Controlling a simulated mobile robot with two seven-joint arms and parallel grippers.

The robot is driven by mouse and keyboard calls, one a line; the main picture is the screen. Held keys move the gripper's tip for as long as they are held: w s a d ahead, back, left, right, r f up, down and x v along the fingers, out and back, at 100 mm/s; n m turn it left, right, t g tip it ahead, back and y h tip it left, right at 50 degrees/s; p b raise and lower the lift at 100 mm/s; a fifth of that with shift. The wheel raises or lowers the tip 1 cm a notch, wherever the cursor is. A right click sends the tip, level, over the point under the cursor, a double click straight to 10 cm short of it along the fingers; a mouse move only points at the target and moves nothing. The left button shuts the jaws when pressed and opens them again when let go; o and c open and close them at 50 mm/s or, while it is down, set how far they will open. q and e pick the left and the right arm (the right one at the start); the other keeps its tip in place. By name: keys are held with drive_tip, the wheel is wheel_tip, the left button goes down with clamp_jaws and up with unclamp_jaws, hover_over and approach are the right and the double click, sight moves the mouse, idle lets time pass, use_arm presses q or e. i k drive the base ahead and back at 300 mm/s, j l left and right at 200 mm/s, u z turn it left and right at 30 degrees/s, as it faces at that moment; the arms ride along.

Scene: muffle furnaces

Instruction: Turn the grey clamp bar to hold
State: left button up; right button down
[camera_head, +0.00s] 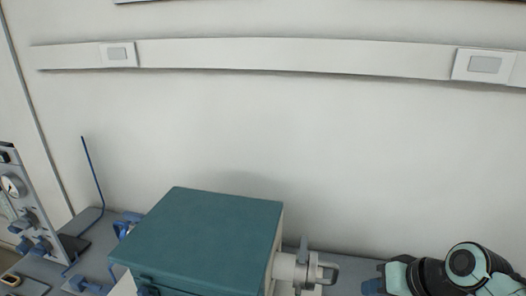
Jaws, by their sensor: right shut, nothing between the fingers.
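A box furnace with a teal top (205,235) stands at the bottom middle. A pale tube end (285,266) sticks out of its right side. A grey clamp part with a loop-shaped bar (330,272) sits at the end of this tube. I cannot tell the bar's exact turn position. My left gripper is not in view.
A grey panel with a round gauge (13,186) and blue knobs stands at the far left. A thin blue rod stand (92,170) rises beside it. A pale wall rail with sockets (290,56) runs behind. A small bench gap lies between clamp and gripper.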

sight(302, 254)
drive_tip(key=k, duration=0.95)
